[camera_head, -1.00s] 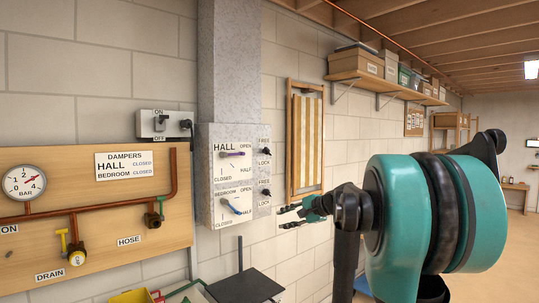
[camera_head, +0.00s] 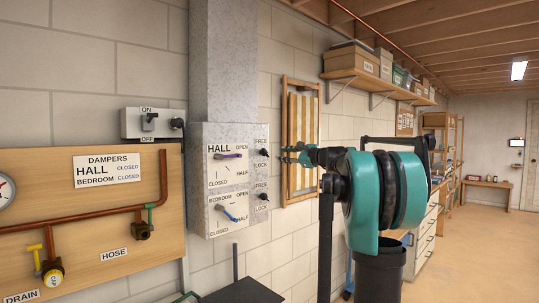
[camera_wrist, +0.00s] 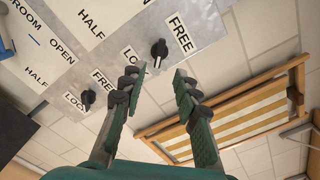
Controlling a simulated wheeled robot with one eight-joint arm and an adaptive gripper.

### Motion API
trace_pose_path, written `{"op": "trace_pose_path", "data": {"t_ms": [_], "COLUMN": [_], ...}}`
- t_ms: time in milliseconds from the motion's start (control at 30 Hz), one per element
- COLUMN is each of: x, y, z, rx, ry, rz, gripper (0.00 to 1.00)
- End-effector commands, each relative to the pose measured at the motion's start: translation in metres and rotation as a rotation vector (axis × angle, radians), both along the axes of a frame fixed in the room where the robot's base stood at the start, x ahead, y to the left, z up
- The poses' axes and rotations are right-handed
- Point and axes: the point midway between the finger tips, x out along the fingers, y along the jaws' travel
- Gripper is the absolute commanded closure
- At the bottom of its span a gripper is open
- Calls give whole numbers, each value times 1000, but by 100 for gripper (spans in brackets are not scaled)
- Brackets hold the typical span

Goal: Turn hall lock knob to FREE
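The hall lock knob (camera_head: 263,153) is a small black knob on the right side of the grey damper box, between the labels FREE above and LOCK below. In the wrist view the hall lock knob (camera_wrist: 159,48) lies just beyond the fingertips, roughly between them. A white mark shows on it, but I cannot tell which label it points to. My gripper (camera_head: 285,154) is at the knob's height, slightly to its right. In the wrist view my gripper (camera_wrist: 156,76) is open, with nothing between its green fingers and no visible contact with the knob.
The bedroom lock knob (camera_head: 261,198) is directly below. The hall lever (camera_head: 228,156) and bedroom lever (camera_head: 228,214) are on the box front. A folded wooden striped chair (camera_head: 301,145) hangs close behind my gripper. A dark surface (camera_head: 243,291) stands below the box.

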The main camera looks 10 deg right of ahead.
Motion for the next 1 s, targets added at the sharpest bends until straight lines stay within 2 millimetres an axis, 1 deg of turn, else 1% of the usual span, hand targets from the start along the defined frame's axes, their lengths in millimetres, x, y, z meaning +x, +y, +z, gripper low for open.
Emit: {"op": "trace_pose_path", "data": {"t_ms": [33,200,300,433,600,900,967,1000], "x": [9,36,49,63,72,73,73,73], "y": [7,27,37,46,53,53,53,53], "z": [0,0,0,0,0,0,0,0], "rx": [0,-1,-1,-1,-1,-1,-1,-1], "ry": [0,-1,-1,-1,-1,0,0,0], "rz": [3,3,1,1,0,-1,-1,-1], "gripper": [69,69,69,69,69,69,75,80]}}
